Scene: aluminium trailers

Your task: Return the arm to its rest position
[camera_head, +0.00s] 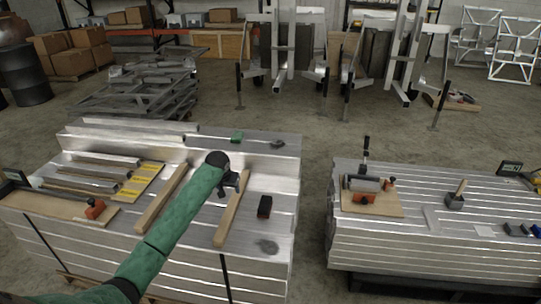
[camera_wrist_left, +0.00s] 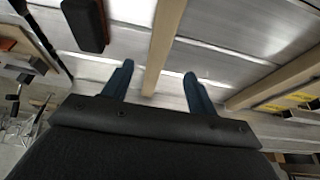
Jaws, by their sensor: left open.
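My left arm, in a green sleeve, reaches in from the lower left of the head view over the left metal-topped bench (camera_head: 285,165). My left gripper (camera_head: 231,184) is above the bench, near the far end of a wooden strip (camera_head: 228,222). In the left wrist view my left gripper (camera_wrist_left: 155,82) has its two blue fingers spread wide. A wooden strip (camera_wrist_left: 163,45) shows between and beyond them, and nothing is held. My right gripper is not in either view.
A black block (camera_head: 265,206) lies right of the strip. Another wooden strip (camera_head: 162,198) and stacked metal bars (camera_head: 95,172) lie left. A second bench (camera_head: 440,255) stands right across a gap. Stacked metal frames (camera_head: 150,85) stand behind.

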